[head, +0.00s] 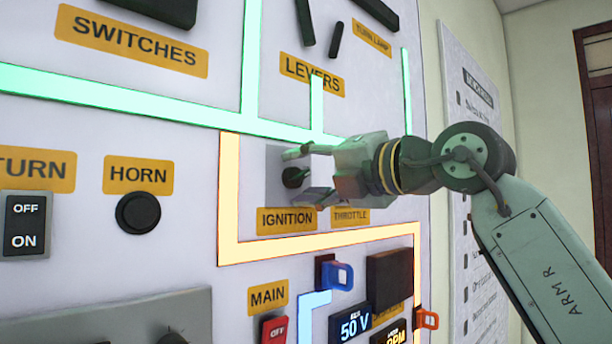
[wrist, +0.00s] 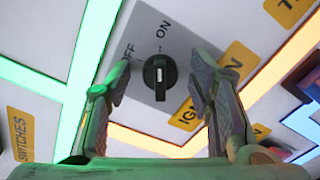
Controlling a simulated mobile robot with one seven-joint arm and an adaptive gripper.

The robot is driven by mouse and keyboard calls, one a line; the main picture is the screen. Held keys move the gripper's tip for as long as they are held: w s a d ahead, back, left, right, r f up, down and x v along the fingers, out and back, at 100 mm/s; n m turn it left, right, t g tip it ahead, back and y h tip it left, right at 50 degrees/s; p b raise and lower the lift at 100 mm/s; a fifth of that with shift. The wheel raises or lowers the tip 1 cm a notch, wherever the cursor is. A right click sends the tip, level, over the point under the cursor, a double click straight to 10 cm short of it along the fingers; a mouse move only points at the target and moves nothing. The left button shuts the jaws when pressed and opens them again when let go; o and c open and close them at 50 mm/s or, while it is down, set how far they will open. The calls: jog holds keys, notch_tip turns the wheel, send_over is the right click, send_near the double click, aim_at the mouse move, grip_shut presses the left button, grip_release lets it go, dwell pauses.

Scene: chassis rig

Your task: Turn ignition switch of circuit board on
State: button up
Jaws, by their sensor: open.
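The ignition switch is a black rotary knob (wrist: 160,75) on a grey plate (wrist: 150,35) with OFF and ON marks, seen in the wrist view. In the head view the knob (head: 294,177) sits above the yellow IGNITION label (head: 287,220). My gripper (head: 305,172) is open in front of the board. In the wrist view its two fingers (wrist: 160,85) stand on either side of the knob, with gaps between them and it. The knob's white mark lies along its middle; I cannot tell surely which position it is set to.
The board (head: 190,165) also carries a HORN button (head: 138,213), an OFF/ON rocker (head: 26,225) and a red MAIN switch (head: 273,331). Levers (head: 305,22) stand above. A blue clip (head: 337,275) and an orange clip (head: 427,318) stick out below my gripper.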

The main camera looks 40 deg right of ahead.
jog(key=shift+s, duration=0.1)
jog(key=s, duration=1.1)
jog(key=shift+s+d, duration=0.4)
jog(key=shift+d, duration=0.05)
